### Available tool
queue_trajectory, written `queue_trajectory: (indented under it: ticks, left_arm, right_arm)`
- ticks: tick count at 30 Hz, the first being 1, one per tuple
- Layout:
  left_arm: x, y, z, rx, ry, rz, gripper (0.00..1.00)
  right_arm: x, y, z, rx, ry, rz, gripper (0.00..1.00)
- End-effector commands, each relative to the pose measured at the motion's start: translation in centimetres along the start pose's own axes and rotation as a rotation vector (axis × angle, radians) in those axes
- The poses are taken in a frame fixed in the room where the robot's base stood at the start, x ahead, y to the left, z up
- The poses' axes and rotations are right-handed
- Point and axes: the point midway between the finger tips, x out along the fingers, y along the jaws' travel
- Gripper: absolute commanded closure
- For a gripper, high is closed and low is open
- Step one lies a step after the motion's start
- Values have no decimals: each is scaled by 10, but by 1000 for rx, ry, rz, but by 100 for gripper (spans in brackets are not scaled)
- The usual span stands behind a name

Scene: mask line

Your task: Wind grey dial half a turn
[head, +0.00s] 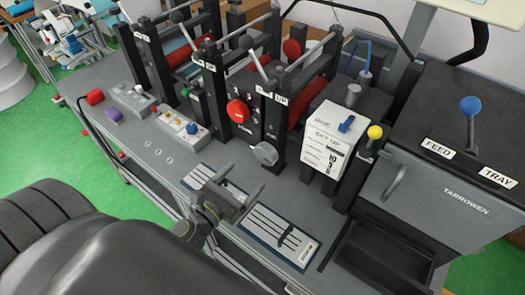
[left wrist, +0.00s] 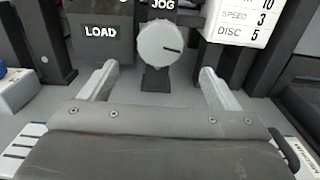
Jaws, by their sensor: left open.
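The grey dial (head: 265,153) sits low on the front of the black machine frame, below and right of a red knob. In the left wrist view the dial (left wrist: 160,43) is centred beneath a "JOG" label, and its dark pointer line points right. My left gripper (head: 236,180) is open and empty in front of the dial, above the bench. In the left wrist view its two fingers (left wrist: 160,82) stand apart, one on each side below the dial, not touching it. My right gripper is not in view.
A red knob (head: 238,111) sits beside the dial. A white setup card block (head: 330,140) stands to the right, near a yellow-knobbed lever (head: 375,132). A button box (head: 182,127) stands left. A lined plate (head: 265,225) lies on the bench (head: 165,165) below the gripper.

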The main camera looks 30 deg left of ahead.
Motion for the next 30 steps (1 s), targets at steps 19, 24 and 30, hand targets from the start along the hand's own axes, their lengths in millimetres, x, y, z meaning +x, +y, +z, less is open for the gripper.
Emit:
queue_trajectory:
  ticks: [19,24,30]
  left_arm:
    - [89,0,0,1,0,0,17]
    - [91,0,0,1,0,1,17]
    - [90,0,0,1,0,1,25]
  right_arm:
    - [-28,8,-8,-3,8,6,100]
    - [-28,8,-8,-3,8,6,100]
    - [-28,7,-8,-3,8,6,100]
